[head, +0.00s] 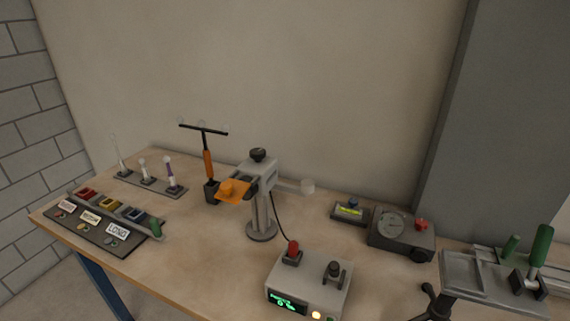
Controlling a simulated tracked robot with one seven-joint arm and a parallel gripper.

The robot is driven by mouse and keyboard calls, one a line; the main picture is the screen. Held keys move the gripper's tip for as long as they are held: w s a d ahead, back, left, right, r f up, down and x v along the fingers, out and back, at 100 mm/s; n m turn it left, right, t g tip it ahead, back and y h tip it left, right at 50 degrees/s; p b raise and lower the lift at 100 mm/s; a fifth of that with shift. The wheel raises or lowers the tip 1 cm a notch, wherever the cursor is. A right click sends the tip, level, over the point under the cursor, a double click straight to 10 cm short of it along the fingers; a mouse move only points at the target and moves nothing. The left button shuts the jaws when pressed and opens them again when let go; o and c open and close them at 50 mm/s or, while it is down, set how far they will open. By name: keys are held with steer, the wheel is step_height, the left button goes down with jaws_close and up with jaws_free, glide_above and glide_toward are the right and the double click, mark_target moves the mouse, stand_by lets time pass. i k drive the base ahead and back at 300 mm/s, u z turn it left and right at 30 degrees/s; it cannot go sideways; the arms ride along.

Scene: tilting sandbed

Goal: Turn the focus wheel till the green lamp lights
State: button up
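A grey stand (262,212) with a round foot stands mid-table. It has a black knob (258,154) on top and an orange plate (232,190) on its left side. In front, a grey box (308,287) carries a green-lit display (287,302), a red-capped part (293,249) and a dark knob (334,270). A pale yellow lamp (316,315) glows at its front edge; a small lamp beside it is cut by the picture edge. A dark box (400,235) at right has a dial and a black side knob (421,255). I cannot tell which knob is the focus wheel. My gripper is out of view.
A T-handled tool (207,160) stands in a dark holder left of the stand. A labelled board (98,232) with coloured trays lies at left. A small rack (150,184) is behind it. A vise-like fixture (490,280) fills the right. Bare tabletop (195,255) lies front left.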

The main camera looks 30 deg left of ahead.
mark_target(256, 154)
steer(key=z, duration=1.4)
steer(key=i, duration=0.1)
steer(key=u, duration=3.3)
steer(key=k, duration=0.9)
steer(key=u, duration=0.15)
steer(key=i, duration=0.9)
steer(key=z, duration=0.05)
